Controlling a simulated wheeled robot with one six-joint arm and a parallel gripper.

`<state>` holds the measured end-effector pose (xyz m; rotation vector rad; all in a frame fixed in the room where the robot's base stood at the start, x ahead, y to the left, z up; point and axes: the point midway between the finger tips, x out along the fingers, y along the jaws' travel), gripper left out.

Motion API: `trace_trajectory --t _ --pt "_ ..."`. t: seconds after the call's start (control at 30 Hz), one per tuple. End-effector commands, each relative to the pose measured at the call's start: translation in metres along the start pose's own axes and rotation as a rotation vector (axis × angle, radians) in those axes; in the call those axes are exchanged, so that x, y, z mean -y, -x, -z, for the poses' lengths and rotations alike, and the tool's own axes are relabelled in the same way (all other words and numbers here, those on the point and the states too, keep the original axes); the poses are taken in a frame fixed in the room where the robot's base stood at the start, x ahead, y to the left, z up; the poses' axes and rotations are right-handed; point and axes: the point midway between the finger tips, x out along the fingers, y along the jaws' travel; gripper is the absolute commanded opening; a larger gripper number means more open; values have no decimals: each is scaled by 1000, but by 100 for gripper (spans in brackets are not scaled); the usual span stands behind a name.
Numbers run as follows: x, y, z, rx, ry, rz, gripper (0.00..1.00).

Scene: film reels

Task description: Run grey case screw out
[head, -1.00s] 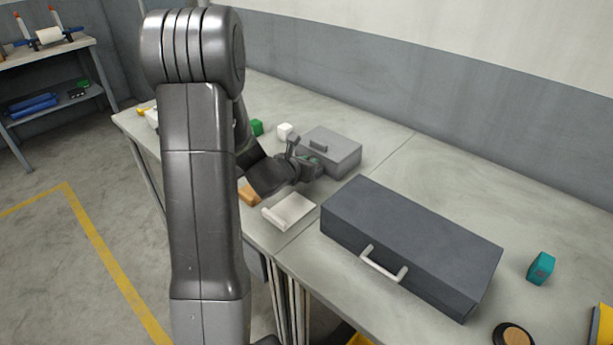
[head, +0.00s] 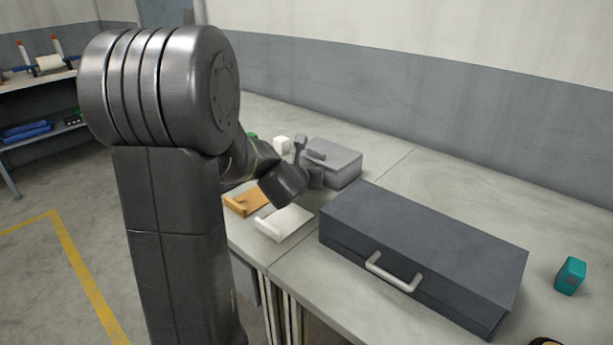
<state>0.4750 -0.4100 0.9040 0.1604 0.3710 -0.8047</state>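A small light-grey case (head: 343,168) with a bar on top stands on the workbench, just behind and right of my gripper. My gripper (head: 307,162) is at the case's front left side, close to it or touching; I cannot tell which. The fingers are small and partly hidden by my wrist, so their opening is unclear. No screw can be made out at this size. A larger dark grey case (head: 420,245) with a pale handle (head: 392,273) lies shut to the right.
A white tray-like piece (head: 284,222) and an orange one (head: 245,201) lie at the bench's front edge below my wrist. A white block (head: 282,144) stands behind my gripper. A teal block (head: 570,275) is at right. The bench behind the dark case is clear.

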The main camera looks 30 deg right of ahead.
Motion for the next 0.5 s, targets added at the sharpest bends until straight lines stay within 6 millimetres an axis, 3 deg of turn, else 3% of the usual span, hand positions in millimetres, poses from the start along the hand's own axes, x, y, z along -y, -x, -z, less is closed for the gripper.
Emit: trace_trajectory --t 0.33,0.37,0.47,0.5 --pt "0 0 -2 4 0 -1 0" --pt "0 0 -2 4 0 -1 20" --pt "0 0 -2 4 0 0 40" --pt "0 0 -2 4 0 0 40"
